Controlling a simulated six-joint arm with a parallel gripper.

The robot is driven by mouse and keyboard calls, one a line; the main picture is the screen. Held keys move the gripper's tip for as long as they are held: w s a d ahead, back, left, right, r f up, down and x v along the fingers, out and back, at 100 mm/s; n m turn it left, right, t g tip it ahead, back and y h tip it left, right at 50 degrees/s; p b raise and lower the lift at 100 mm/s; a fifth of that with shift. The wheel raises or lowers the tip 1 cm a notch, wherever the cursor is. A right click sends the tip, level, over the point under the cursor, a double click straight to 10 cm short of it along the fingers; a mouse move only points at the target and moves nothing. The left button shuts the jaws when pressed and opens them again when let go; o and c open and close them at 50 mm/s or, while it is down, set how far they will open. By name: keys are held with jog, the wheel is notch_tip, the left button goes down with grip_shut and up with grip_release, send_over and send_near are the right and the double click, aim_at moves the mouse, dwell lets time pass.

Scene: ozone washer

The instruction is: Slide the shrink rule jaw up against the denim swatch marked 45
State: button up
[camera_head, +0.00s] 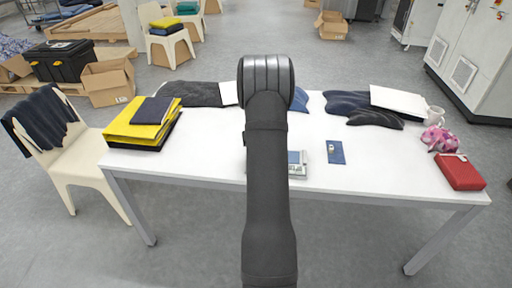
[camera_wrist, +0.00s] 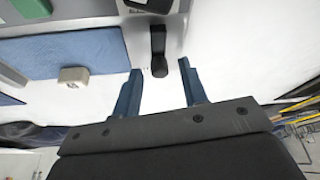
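My gripper (camera_wrist: 161,66) is open in the wrist view, with two blue fingers apart. A black knob-like piece (camera_wrist: 158,48), which looks like the rule's jaw handle, is between and just beyond the fingertips; I cannot tell whether they touch. It extends from the grey metal of the shrink rule (camera_wrist: 75,19). A blue denim piece (camera_wrist: 60,50) lies left of the fingers, with a small pale block (camera_wrist: 73,76) at its edge. In the head view my arm hides the gripper and part of the rule (camera_head: 298,168). A small denim swatch (camera_head: 335,152) lies right of it. No 45 is legible.
A white table (camera_head: 220,160) holds yellow folders (camera_head: 140,125) at left, dark folded cloth (camera_head: 195,94) behind, and a red box (camera_head: 460,172), pink patterned cloth (camera_head: 440,139) and mug (camera_head: 433,115) at right. The tabletop between the folders and my arm is clear.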

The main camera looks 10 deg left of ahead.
jog(key=c, duration=0.6)
jog(key=shift+d, duration=2.5)
jog(key=shift+c, duration=0.2)
jog(key=o, duration=0.6)
jog(key=shift+o, duration=0.2)
jog(key=v, duration=1.7)
jog(key=shift+s+r, duration=0.15)
